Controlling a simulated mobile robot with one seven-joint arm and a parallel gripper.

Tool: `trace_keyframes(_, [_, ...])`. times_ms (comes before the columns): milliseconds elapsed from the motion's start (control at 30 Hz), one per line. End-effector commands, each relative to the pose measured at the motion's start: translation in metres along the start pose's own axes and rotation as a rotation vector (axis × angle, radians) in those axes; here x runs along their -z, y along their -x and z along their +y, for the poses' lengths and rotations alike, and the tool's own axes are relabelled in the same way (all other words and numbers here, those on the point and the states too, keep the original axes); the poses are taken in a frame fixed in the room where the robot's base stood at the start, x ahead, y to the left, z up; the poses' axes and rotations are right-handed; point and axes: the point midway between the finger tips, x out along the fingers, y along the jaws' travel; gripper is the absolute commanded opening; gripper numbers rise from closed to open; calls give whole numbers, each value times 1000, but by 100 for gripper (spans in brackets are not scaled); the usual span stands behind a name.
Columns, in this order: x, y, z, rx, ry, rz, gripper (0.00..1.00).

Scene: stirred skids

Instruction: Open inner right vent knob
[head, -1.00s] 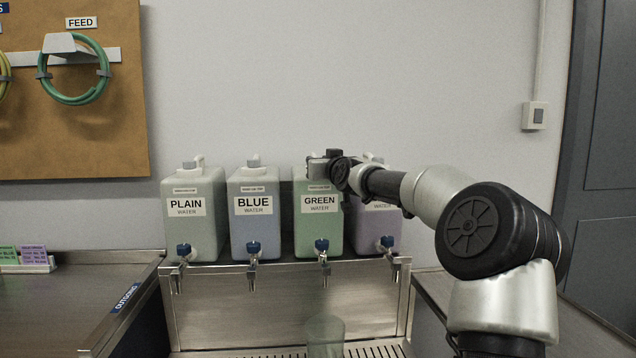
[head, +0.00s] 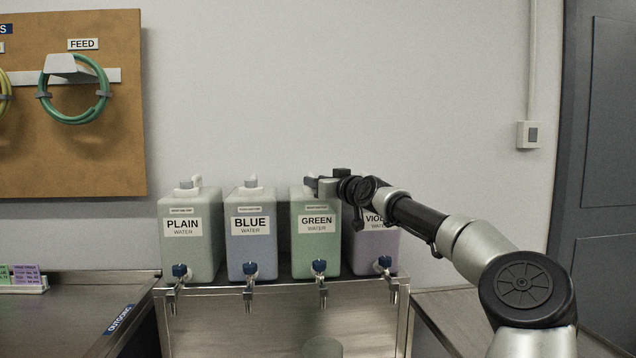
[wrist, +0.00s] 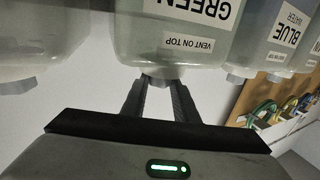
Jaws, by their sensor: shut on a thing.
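The green-water jug (head: 317,240) is the inner right one in a row of jugs on a metal stand. My gripper (head: 316,184) is at its top in the head view and hides its vent knob there. In the upside-down wrist view, the two fingers (wrist: 161,95) reach to the small vent knob (wrist: 160,79) on the jug's top, next to the "VENT ON TOP" label, and are shut on it. The jug's blue-handled tap (head: 319,267) is at its lower front.
The blue jug (head: 252,245) stands close on the left. The violet jug (head: 377,249) is on the right, partly behind my arm. The plain jug (head: 190,252) is at far left. A cup (head: 322,346) stands below the green tap. The wall above is clear.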

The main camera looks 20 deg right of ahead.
Motion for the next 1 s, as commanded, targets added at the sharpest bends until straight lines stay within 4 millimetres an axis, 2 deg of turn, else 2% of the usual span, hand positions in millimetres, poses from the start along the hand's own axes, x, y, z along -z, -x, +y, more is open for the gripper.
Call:
trace_keyframes(33, [0,0,1,-2,1,1,4])
trace_keyframes(67, [0,0,1,-2,1,1,28])
trace_keyframes(167, [0,0,1,-2,1,1,45])
trace_keyframes(467, [0,1,0,-1,1,1,46])
trace_keyframes(567, [0,6,1,-2,1,1,46])
trace_keyframes(767, [0,39,2,-4,2,-1,46])
trace_keyframes(1000, [-1,94,2,-5,2,-1,46])
